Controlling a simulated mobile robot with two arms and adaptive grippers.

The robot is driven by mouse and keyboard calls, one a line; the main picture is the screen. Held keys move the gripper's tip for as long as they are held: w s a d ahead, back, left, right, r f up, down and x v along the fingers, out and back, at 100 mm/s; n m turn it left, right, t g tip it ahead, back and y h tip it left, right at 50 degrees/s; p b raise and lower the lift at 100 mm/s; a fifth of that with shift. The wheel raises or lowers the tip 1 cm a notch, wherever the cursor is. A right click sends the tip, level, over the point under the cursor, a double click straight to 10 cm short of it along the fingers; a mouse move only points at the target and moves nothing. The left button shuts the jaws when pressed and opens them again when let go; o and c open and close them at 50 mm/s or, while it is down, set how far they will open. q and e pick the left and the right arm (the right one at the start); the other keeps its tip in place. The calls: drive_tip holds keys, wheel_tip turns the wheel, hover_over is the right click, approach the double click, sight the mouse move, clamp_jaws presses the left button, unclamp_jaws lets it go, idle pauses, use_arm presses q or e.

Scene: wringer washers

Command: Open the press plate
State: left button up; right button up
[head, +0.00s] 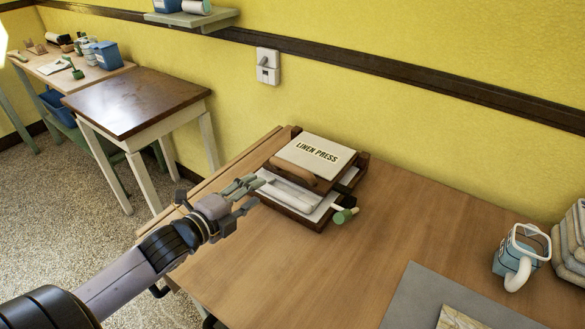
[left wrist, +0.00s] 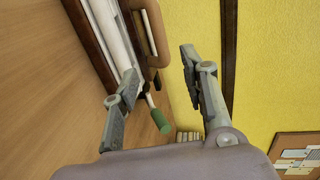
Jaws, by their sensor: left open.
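The linen press sits on the wooden table against the yellow wall. Its cream press plate (head: 318,153), lettered "LINEN PRESS", lies over a dark wooden base with a pale pad (head: 292,194) showing at the front. A brown wooden handle (head: 292,177) runs along the plate's front edge; the handle also shows in the left wrist view (left wrist: 153,38). A green-ended lever (head: 345,215) sticks out at the base's front right corner. My left gripper (head: 250,191) is open and empty, just left of the press front. In the left wrist view its fingers (left wrist: 158,75) are spread near the handle. My right gripper is not visible.
A blue mug-like container (head: 515,256) with a white handle stands at the right. A grey mat (head: 435,300) lies at the front. The table (head: 385,230) is clear between press and mat. A wall switch (head: 267,66) is behind; a smaller table (head: 140,97) stands left.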

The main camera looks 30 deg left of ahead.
sight(288, 170)
use_arm(q)
drive_tip(key=p+x, duration=0.1)
drive_tip(key=x, duration=1.5)
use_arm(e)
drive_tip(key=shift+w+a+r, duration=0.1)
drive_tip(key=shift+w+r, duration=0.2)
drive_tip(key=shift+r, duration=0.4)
use_arm(q)
drive_tip(key=shift+c, duration=0.2)
clamp_jaws()
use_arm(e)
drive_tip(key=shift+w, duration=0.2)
